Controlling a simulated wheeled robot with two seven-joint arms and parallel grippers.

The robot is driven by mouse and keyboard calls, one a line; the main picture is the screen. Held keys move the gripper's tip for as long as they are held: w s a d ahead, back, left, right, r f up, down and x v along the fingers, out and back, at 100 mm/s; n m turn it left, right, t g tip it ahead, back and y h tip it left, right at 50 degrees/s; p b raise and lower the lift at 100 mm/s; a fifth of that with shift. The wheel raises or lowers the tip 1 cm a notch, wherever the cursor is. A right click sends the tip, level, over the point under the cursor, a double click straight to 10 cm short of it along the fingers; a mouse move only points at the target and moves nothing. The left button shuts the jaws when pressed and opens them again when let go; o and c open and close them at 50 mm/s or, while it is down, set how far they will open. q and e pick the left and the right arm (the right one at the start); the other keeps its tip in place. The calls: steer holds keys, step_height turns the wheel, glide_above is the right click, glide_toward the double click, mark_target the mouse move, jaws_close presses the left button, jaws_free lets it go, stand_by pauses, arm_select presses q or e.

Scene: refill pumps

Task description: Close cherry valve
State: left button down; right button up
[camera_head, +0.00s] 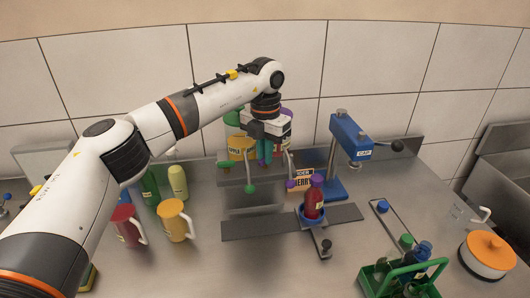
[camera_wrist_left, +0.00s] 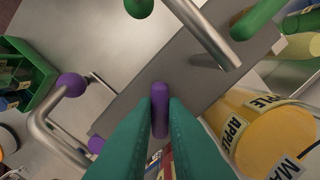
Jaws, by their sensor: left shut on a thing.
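My left gripper (camera_head: 264,158) reaches down in front of the dispensers at the back wall. In the left wrist view, its teal fingers (camera_wrist_left: 160,125) are shut on a purple valve handle (camera_wrist_left: 160,97). A bent metal lever with a purple knob (camera_wrist_left: 72,85) stands left of the fingers. A purple knob also shows low in the head view (camera_head: 290,185), beside an orange label reading cherry (camera_head: 302,175). A red bottle with a purple cap (camera_head: 314,198) stands upright in a blue ring holder. The arm hides part of the cherry dispenser, and the valve's setting cannot be told.
A yellow apple tank (camera_wrist_left: 270,130) stands right of the fingers in the wrist view. A green lever knob (camera_head: 250,189) hangs nearby. A blue capping press (camera_head: 350,138), red jug (camera_head: 127,224), yellow jug (camera_head: 174,219) and green crate (camera_head: 405,278) surround the grey rail (camera_head: 250,228).

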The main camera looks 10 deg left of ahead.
arm_select(q)
steer(key=m, duration=0.4)
steer(key=shift+r+m, duration=0.15)
steer(key=shift+m, duration=0.15)
steer(key=m, duration=0.4)
stand_by(0.5)
steer(key=c, duration=1.5)
jaws_free()
steer(key=shift+o, duration=0.2)
steer(key=shift+r, duration=0.4)
step_height(320, 180, up, 11)
steer(key=b, duration=0.2)
